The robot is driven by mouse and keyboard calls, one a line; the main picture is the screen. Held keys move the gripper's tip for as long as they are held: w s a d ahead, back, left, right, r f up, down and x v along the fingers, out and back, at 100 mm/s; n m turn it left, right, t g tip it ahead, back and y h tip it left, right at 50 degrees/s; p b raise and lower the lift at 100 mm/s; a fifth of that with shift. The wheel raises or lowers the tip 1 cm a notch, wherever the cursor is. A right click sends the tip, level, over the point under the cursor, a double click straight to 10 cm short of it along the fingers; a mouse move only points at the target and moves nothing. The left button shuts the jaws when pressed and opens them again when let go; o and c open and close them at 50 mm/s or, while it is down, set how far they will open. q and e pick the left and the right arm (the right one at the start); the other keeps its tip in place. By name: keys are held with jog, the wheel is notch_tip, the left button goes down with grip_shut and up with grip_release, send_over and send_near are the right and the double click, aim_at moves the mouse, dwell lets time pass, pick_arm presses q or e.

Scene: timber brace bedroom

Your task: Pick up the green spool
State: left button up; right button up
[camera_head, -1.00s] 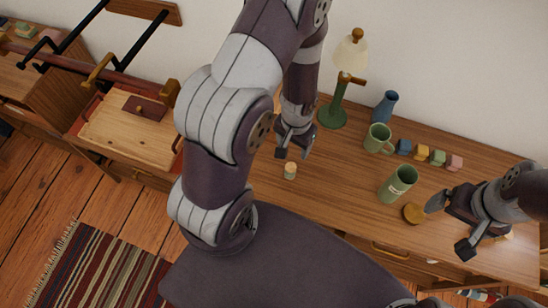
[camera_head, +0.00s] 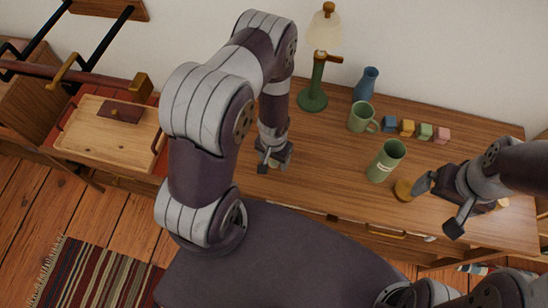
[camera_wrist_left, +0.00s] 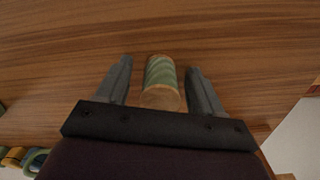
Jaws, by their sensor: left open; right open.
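The green spool (camera_wrist_left: 160,72), with green thread wound around it and a pale wooden end, shows in the left wrist view. It sits between the two fingers of my left gripper (camera_wrist_left: 160,85), with a gap on each side. The fingers are open and do not appear to touch it. In the head view my left gripper (camera_head: 272,162) is low over the desk, and the spool is hidden by it. My right gripper (camera_head: 440,206) is open, over the right part of the desk near a round mustard-coloured object (camera_head: 403,190).
On the desk (camera_head: 330,165) stand a green lamp (camera_head: 314,90), a blue vase (camera_head: 366,84), a green mug (camera_head: 361,117), a tall green cup (camera_head: 385,161) and a row of small coloured blocks (camera_head: 407,127). Desk surface between left gripper and tall cup is clear.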

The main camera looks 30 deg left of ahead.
pick_arm(q)
jog(key=c, duration=1.1)
jog(key=shift+r, duration=0.1)
